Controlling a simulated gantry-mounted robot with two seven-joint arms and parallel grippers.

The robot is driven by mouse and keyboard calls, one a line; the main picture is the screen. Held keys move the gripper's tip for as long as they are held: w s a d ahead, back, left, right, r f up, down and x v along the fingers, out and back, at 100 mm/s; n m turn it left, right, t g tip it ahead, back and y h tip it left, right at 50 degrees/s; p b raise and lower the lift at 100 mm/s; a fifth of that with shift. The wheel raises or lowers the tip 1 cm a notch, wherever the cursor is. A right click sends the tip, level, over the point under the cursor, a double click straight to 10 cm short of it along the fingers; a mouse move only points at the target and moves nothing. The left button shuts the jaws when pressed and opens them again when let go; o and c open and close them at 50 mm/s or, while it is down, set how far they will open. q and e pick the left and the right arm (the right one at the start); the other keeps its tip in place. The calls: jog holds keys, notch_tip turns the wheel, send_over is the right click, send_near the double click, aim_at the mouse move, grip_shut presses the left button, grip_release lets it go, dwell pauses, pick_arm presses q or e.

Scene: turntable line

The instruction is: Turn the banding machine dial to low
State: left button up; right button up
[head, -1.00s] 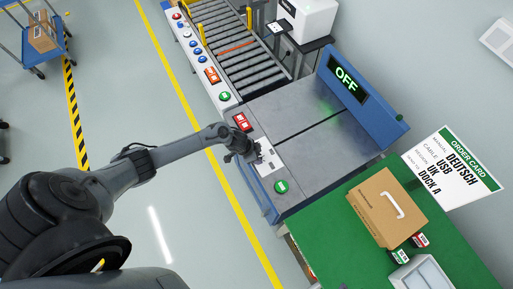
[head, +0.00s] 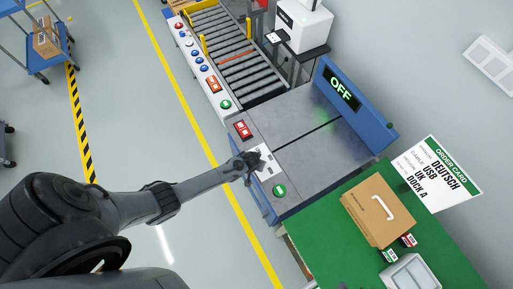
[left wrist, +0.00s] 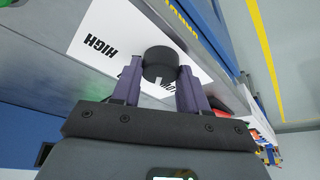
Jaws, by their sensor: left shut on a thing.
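The banding machine (head: 300,120) has a blue housing with a display (head: 341,89) reading OFF. Its dial (left wrist: 160,66) is a black round knob on a white label plate (left wrist: 104,40), where the word HIGH shows in the left wrist view. My left gripper (left wrist: 160,82) has its two fingers on either side of the dial and is shut on it. In the head view the left gripper (head: 250,164) covers the dial. A short white mark shows on the dial's near side. The LOW marking is not legible. My right gripper is not in view.
A red switch (head: 243,130) and a green button (head: 279,190) flank the label plate. A roller conveyor (head: 228,50) lies beyond. A green table (head: 335,235) holds a cardboard box (head: 378,212) and an order card (head: 437,180).

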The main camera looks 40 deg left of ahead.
pick_arm(q)
jog(key=shift+d+n+y, duration=0.1)
jog(key=shift+n+y, duration=0.2)
jog(key=shift+n, duration=0.6)
jog(key=o, duration=1.1)
jog(key=shift+c, duration=0.2)
jog(key=shift+r, duration=0.1)
